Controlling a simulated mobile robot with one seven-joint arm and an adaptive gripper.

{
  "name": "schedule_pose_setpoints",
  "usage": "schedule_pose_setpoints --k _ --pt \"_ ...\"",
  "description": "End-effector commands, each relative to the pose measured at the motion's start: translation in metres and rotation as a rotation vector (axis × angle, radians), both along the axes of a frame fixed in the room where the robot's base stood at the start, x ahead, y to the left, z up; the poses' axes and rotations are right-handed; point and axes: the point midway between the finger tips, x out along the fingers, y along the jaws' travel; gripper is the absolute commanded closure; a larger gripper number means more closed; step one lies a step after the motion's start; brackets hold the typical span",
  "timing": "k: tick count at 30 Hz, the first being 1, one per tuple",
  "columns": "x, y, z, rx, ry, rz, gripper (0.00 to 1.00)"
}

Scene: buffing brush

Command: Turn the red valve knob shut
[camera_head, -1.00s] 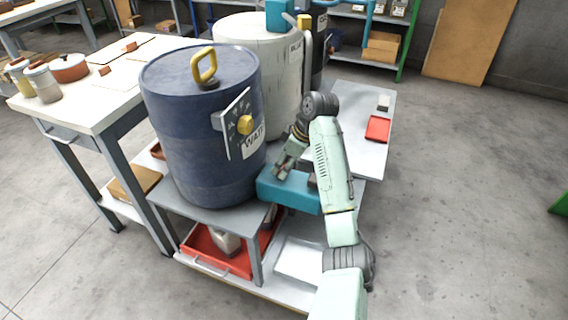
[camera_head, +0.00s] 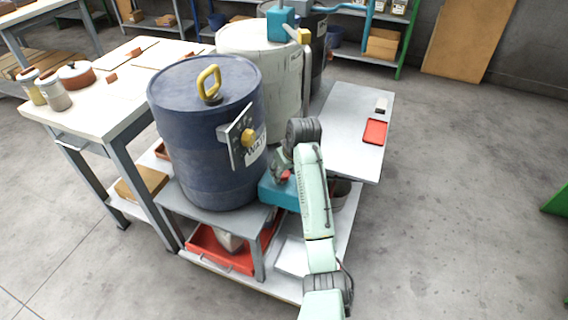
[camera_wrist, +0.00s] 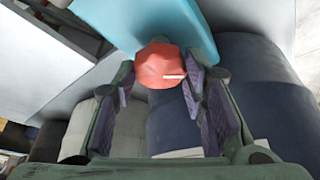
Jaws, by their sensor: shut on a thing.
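The red valve knob (camera_wrist: 162,66) shows in the wrist view, a faceted red knob with a white mark on its face. It sits against a teal block (camera_wrist: 150,22). My gripper (camera_wrist: 160,80) has its two fingers on either side of the knob and is shut on it. My arm hides much of the block there.
A large blue drum (camera_head: 205,140) with a yellow handle and a yellow dial knob (camera_head: 249,138) stands just left of my gripper. A pale tank (camera_head: 262,65) stands behind. A grey table (camera_head: 345,115) holds a red tray (camera_head: 375,132). The floor at right is clear.

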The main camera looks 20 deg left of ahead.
Motion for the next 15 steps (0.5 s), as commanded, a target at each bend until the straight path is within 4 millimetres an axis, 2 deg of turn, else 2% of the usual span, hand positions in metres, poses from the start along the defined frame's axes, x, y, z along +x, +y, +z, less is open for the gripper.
schedule_pose_setpoints --k 1,15 --pt "-0.002 0.0015 0.0048 -0.001 0.003 -0.04 0.89" --pt "-0.0027 0.0032 0.002 -0.002 0.001 -0.477 0.89"
